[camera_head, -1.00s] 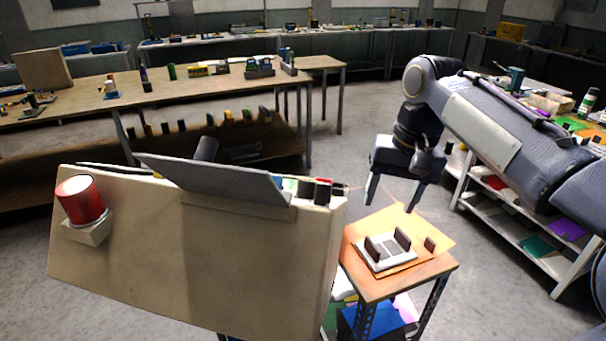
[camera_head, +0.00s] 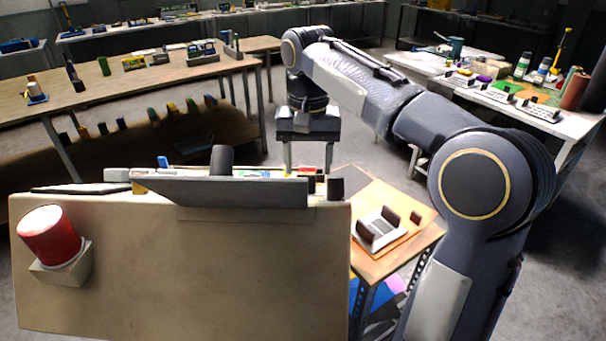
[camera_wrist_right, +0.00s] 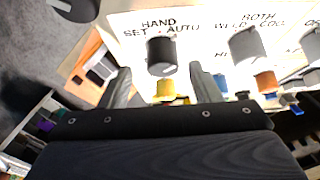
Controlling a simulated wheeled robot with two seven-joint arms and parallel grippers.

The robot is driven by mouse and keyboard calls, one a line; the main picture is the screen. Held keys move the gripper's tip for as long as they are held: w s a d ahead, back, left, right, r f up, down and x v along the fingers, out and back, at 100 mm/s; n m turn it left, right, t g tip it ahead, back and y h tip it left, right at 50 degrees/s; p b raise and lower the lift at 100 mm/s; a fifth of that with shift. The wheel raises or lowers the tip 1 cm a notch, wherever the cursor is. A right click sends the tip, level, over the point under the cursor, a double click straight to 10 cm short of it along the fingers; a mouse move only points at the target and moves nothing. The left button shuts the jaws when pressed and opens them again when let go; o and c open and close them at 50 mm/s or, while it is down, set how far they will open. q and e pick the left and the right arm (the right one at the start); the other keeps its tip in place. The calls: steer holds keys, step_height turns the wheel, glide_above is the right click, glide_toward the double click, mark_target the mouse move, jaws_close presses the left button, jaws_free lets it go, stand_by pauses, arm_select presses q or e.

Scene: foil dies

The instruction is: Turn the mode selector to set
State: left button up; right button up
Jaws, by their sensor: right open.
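The mode selector looks to be the black knob (camera_wrist_right: 161,55) beneath the printed words HAND, SET and AUTO in the right wrist view. A small pale mark shows on its lower edge; I cannot tell which word it points to. My right gripper (camera_wrist_right: 158,75) is open and empty, with one finger to each side of the knob in the picture. The knob appears beyond the fingertips. In the head view my right gripper (camera_head: 302,158) points down behind the control box (camera_head: 130,270), whose back hides the knob. My left gripper is not in view.
A grey knob (camera_wrist_right: 247,45) stands to the right of the black one, and a yellow part (camera_wrist_right: 166,90) lies below it. A red lamp (camera_head: 48,235) is on the box's back. A small wooden table (camera_head: 425,238) with a fixture stands right of the box.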

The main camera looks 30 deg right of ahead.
step_height(320, 180, down, 2)
steer(key=shift+w+a+f, duration=0.1)
steer(key=shift+a+f, duration=0.05)
steer(key=shift+f, duration=0.45)
steer(key=shift+c, duration=0.5)
steer(key=c, duration=0.9)
